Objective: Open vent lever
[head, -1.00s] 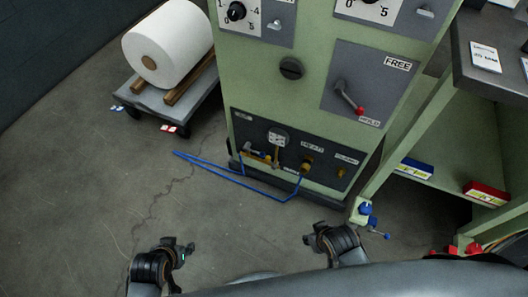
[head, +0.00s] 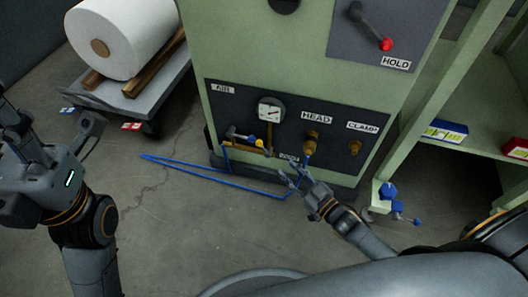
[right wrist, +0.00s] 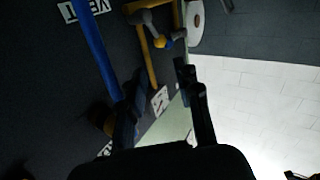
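A small lever with a grey handle and a yellow tip (head: 257,143) sits low on the dark panel (head: 225,103) of the green machine, below the gauge. It also shows in the right wrist view (right wrist: 161,42), beside a yellow pipe. A VENT label (right wrist: 83,9) appears in the right wrist view, across the blue hose from the lever. My right gripper (head: 287,177) is open and empty, in front of the panel's lower edge, below and right of the lever. My left gripper (head: 48,112) is raised at the far left, fingers spread, empty.
A blue hose (head: 205,173) loops over the floor to the panel. Brass HEAD (head: 312,138) and CLAMP (head: 354,148) fittings stick out to the right. A red-knobbed lever (head: 386,44) is above. A white roll (head: 125,35) lies on a cart at left. A green shelf stands at right.

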